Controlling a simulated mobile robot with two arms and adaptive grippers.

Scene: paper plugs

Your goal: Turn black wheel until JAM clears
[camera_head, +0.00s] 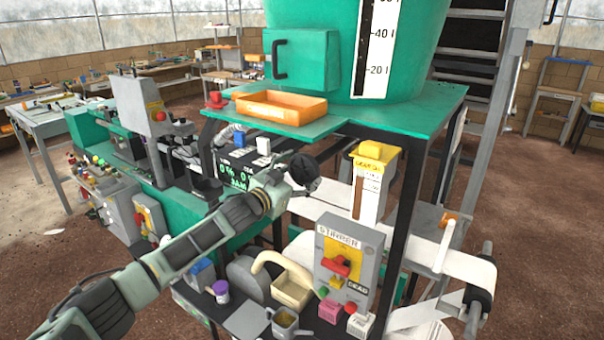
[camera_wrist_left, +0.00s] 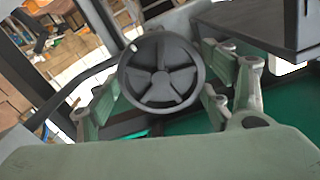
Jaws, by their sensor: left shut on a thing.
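The black wheel (camera_wrist_left: 162,74) has several spokes and faces my left wrist camera. The left gripper (camera_wrist_left: 157,88) has a finger on each side of the wheel's rim and is shut on it. In the head view my left arm reaches in from the left, and its gripper (camera_head: 301,184) is at a dark round shape, the wheel (camera_head: 304,168). A black display (camera_head: 238,172) behind my forearm shows green digits and the word JAM, partly covered. My right gripper is not in view.
A green shelf with an orange tray (camera_head: 280,107) overhangs the wheel area. A grey STIRRER box (camera_head: 345,262) with a red switch stands lower right, beside a paper roll (camera_head: 480,285). A cluttered lower shelf lies under my arm.

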